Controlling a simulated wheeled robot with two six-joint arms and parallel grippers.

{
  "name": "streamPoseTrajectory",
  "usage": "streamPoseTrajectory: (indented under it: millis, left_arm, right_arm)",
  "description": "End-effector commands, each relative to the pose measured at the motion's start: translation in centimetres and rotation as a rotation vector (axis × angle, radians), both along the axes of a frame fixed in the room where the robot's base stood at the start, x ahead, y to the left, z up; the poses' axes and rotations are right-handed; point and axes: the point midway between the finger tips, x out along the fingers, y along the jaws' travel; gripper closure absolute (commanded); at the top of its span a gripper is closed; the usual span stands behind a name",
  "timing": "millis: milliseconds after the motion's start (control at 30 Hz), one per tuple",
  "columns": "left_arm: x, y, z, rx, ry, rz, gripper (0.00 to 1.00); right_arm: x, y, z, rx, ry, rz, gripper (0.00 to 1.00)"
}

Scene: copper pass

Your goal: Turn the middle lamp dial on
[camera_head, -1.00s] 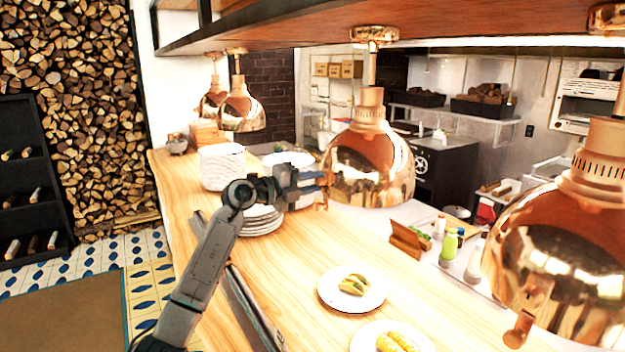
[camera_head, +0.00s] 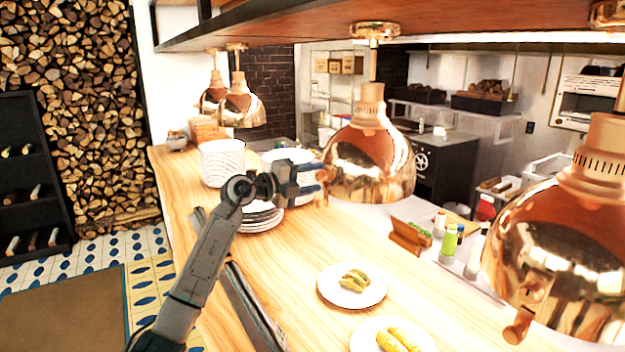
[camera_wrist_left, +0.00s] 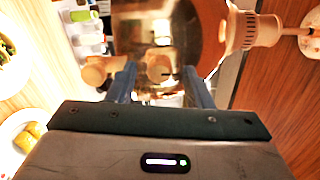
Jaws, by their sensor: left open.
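The middle lamp is a shiny copper dome (camera_head: 372,165) hanging over the wooden counter, and it also fills the top of the left wrist view (camera_wrist_left: 185,30). Its small copper dial (camera_wrist_left: 160,68) shows on the shade between my fingers in the left wrist view. In the head view the dial is mostly hidden by the fingers. My left gripper (camera_head: 318,178) is open at the lamp's left side, and its two fingers (camera_wrist_left: 160,88) stand either side of the dial. I cannot tell whether they touch it. My right gripper is out of view.
Another copper lamp (camera_head: 555,250) with a dial hangs at the near right, and two more hang at the back left. Plate stacks (camera_head: 222,160) stand behind my left arm. Two plates of food (camera_head: 330,298) lie on the counter (camera_head: 290,260). Bottles (camera_head: 449,243) stand beyond.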

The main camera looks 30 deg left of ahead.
Motion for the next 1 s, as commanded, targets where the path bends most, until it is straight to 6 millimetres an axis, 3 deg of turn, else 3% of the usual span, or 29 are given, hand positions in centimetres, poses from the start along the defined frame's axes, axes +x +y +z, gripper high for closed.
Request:
streamPoseTrajectory:
  millis: [600, 1000]
  left_arm:
    - [-7.9, 4.7, -0.2, 0.004, -0.001, 0.002, 0.54]
    - [-9.1, 5.4, 0.3, -0.001, 0.001, -0.001, 0.54]
  right_arm:
    - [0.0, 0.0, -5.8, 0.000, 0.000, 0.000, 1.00]
    - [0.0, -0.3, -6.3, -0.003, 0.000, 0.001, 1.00]
